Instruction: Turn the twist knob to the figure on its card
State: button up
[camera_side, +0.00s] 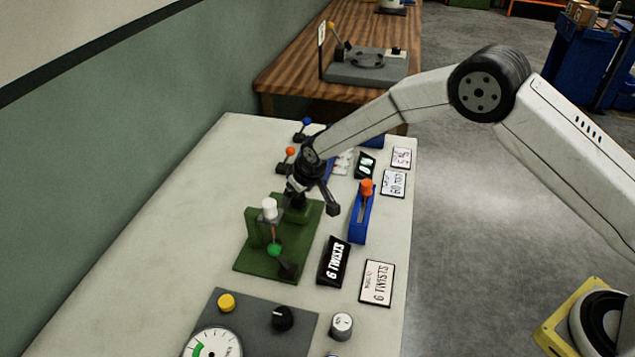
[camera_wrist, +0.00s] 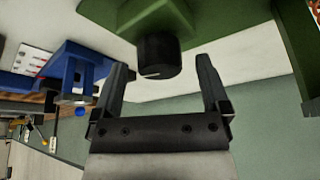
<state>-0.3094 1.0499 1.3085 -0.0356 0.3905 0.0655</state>
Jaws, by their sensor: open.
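The twist knob (camera_wrist: 158,56) is a black cylinder with a white mark line, set on a green fixture (camera_wrist: 175,18) in the wrist view. In the side view my gripper (camera_side: 310,200) is at the back of the green fixture (camera_side: 252,262), and the knob is mostly hidden there. My gripper also shows in the wrist view (camera_wrist: 165,72), its two fingers apart on either side of the knob, with gaps visible. A printed card (camera_side: 377,284) reading "6 TWISTS" lies to the right. A black sign (camera_side: 333,262) beside the fixture also reads "6 TWISTS".
A white-capped post (camera_side: 270,209) and a green ball (camera_side: 274,250) stand on the fixture. A blue slider unit (camera_side: 361,218) with an orange handle is close on the right. A grey panel (camera_side: 258,316) with a gauge is in front. Bare white table lies left.

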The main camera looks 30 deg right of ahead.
jog(key=shift+r, duration=0.15)
jog(key=v, duration=0.7)
jog(key=shift+r, duration=0.2)
jog(key=shift+s, duration=0.15)
dwell(0.3)
jog(key=s+d+r+m, duration=0.1)
jog(key=s+d, duration=0.5)
jog(key=s, duration=0.3)
jog(key=s+d+r+m+g, duration=0.1)
jog(key=s+d+r, duration=0.1)
jog(key=s+d, duration=0.4)
jog(key=s+d+r+m+h, duration=0.1)
jog(key=s+d, duration=0.5)
jog(key=s, duration=0.7)
jog(key=shift+r+g, duration=0.4)
jog(key=shift+r, duration=0.35)
